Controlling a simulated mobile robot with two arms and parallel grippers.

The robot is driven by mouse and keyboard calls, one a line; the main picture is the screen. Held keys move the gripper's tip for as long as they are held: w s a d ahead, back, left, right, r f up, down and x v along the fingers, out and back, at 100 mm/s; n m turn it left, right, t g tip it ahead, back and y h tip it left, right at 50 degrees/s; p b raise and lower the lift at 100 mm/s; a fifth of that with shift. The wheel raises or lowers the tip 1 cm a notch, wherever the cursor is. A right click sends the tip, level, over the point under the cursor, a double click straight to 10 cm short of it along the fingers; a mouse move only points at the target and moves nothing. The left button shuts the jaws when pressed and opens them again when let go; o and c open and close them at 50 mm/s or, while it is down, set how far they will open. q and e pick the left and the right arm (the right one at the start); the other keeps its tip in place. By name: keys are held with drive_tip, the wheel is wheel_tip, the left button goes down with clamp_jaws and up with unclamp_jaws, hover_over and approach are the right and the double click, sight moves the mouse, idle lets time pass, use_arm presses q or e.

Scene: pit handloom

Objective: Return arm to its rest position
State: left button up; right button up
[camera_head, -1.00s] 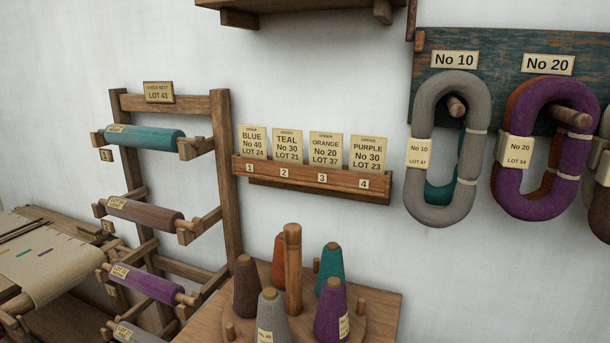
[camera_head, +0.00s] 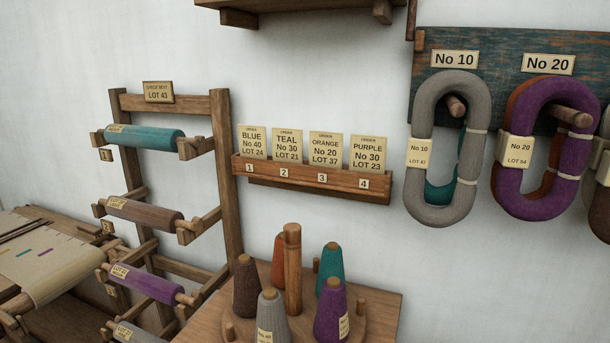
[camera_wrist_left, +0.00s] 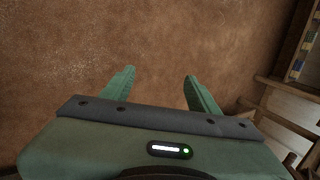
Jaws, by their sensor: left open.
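My left gripper (camera_wrist_left: 160,84) shows in the left wrist view with its two green fingers spread apart and nothing between them. It is over a bare brown floor (camera_wrist_left: 130,35), and no object touches it. Neither of my arms shows in the head view. My right gripper is in neither view.
In the wrist view a wooden frame (camera_wrist_left: 285,85) stands at the right edge. The head view shows a rack (camera_head: 226,170) of yarn rolls, an order-card rail (camera_head: 310,178), a table (camera_head: 385,310) with several cones, and hanging skeins (camera_head: 425,150). A loom (camera_head: 60,265) is at left.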

use_arm(q)
drive_tip(key=s+d+f+h, duration=0.1)
drive_tip(key=d+f, duration=0.3)
drive_tip(key=d, duration=1)
drive_tip(key=s+d+f+n+h+b, duration=0.1)
drive_tip(key=d+f+h, duration=0.2)
drive_tip(key=d, duration=1.1)
drive_tip(key=s+d+f+n+h+b, duration=0.1)
drive_tip(key=d+f, duration=0.5)
drive_tip(key=d, duration=0.8)
drive_tip(key=shift+s+f+g+h, duration=0.3)
drive_tip(key=shift+f+h, duration=0.05)
drive_tip(key=shift+h, duration=0.05)
